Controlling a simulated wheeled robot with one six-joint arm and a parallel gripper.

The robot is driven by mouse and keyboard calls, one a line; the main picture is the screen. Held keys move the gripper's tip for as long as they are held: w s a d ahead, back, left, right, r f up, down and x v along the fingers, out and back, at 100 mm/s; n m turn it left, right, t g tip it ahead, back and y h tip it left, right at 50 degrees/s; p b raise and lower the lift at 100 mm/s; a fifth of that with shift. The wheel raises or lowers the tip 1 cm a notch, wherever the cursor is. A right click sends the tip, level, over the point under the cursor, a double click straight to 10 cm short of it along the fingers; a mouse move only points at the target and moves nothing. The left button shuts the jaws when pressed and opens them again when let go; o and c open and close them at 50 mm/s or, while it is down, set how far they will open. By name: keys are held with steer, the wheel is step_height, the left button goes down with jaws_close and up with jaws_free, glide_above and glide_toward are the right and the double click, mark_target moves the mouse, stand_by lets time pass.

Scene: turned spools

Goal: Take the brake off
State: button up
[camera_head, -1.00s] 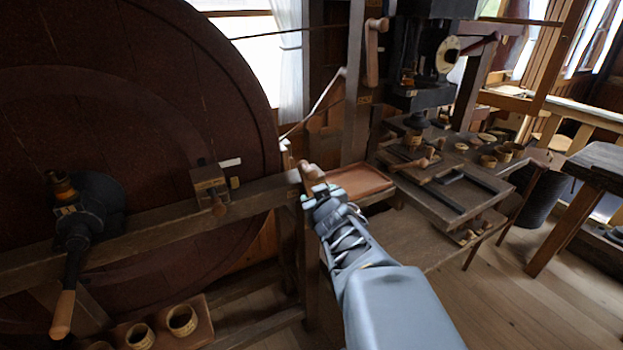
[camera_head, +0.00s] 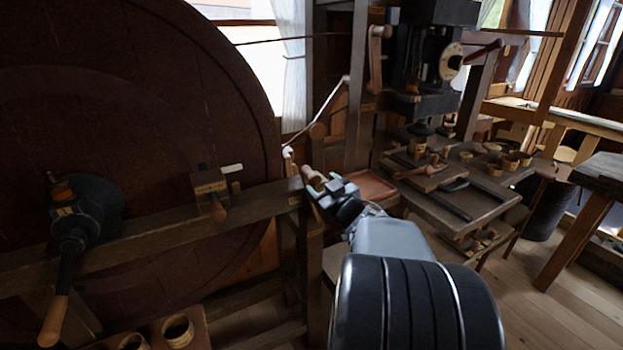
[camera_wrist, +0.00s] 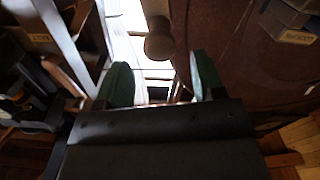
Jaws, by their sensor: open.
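The brake is not plainly marked in these views. The large dark wheel (camera_head: 150,120) fills the left of the head view behind a wooden beam (camera_head: 150,238). A short wooden handle (camera_head: 306,173) stands at the beam's right end, just beyond my fingertips. My gripper (camera_head: 324,184) is open there, with nothing between its fingers. In the wrist view, a round-ended wooden handle (camera_wrist: 159,42) shows beyond and between the green fingertips of my gripper (camera_wrist: 160,84), apart from them. I cannot tell how far it is from them.
A crank with a wooden handle (camera_head: 54,320) is at left. A labelled block with a knob (camera_head: 210,190) sits on the beam. A reddish tray (camera_head: 372,186) and a cluttered press bench (camera_head: 475,200) stand right.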

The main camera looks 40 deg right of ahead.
mark_target(317, 181)
steer(key=shift+w+d, duration=0.2)
steer(key=shift+w, duration=1.3)
steer(key=shift+w+d, duration=0.2)
steer(key=shift+w, duration=1.3)
jaws_close()
